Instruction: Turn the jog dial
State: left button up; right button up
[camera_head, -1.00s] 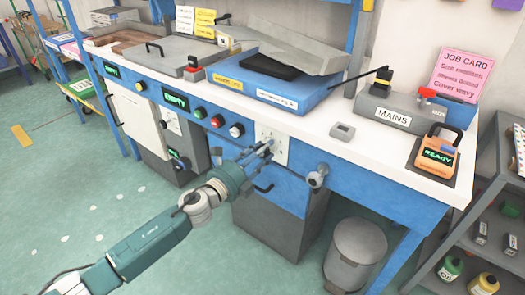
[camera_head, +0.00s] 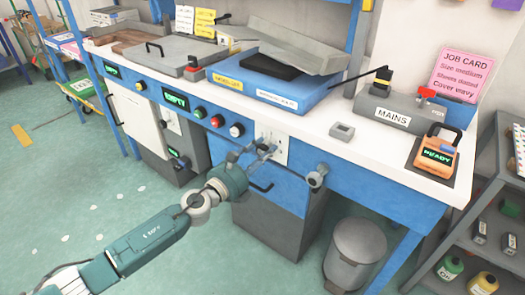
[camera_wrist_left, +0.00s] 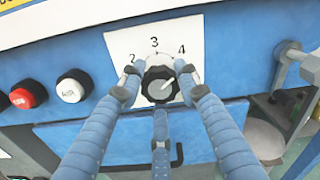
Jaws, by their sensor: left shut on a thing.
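The jog dial (camera_wrist_left: 160,85) is a black ribbed knob with a pale pointer line. It sits on a white plate (camera_wrist_left: 122,42) with the numbers 2, 3 and 4 above it. The pointer leans to the upper right, toward the 4. My left gripper (camera_wrist_left: 160,88) is shut on the dial, with its three blue-grey fingers around the rim. In the head view my left gripper (camera_head: 263,148) is at the white plate on the blue bench front, and its fingers largely hide the dial. My right gripper is not in view.
Red (camera_wrist_left: 28,95) and white (camera_wrist_left: 72,86) buttons are left of the plate. A grey clamp-like fitting (camera_head: 317,176) projects from the bench front at right. A grey bin (camera_head: 357,252) stands below. The floor at left is mostly clear.

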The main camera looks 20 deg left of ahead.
pick_arm(q)
jog(key=shift+s+d+f, duration=0.1)
jog(key=shift+d+f, duration=0.05)
jog(key=shift+f, duration=0.1)
jog(key=o, duration=1.2)
jog(key=shift+r, duration=0.1)
jog(key=v, duration=1.2)
